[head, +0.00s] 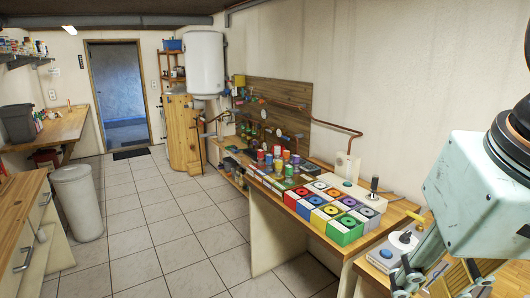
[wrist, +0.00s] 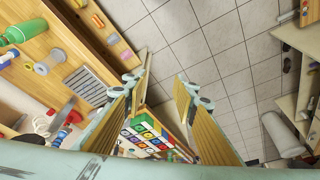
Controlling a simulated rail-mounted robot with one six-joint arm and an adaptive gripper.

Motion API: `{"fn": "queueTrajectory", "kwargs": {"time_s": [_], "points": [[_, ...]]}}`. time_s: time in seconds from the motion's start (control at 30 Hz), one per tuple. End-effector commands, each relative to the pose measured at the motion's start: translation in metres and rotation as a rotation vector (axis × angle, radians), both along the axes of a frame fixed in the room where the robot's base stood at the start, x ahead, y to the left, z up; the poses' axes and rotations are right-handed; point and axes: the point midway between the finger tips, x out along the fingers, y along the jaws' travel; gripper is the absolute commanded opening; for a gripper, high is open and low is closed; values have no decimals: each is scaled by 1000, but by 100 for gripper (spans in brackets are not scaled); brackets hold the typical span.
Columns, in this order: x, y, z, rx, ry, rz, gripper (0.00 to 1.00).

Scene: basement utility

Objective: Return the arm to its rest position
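My arm shows at the right edge of the head view as a pale teal housing with a dark joint, above the near right end of the workbench (head: 262,225). My gripper (wrist: 164,68) shows in the wrist view with its two fingers apart.
Coloured boxes (head: 344,231) and several coloured cylinders stand on the bench. A small device with a black-knobbed lever (head: 374,185) stands near my arm. The tiled floor (head: 150,215) is open, with a grey bin (head: 77,205) at left.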

Motion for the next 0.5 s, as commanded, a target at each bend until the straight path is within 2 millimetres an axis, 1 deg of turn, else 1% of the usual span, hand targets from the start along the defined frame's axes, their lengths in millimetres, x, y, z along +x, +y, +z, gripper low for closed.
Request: {"fn": "queueTrajectory", "kwargs": {"time_s": [0.03,0.1,0.2,0.33,0.5], "points": [[-8,2,-4,-6,-4,24,26],[-17,3,-9,-14,-5,56,26],[-25,5,-13,-22,-8,89,26],[-31,6,-17,-28,-8,112,26],[-33,7,-18,-29,-8,118,26]]}}
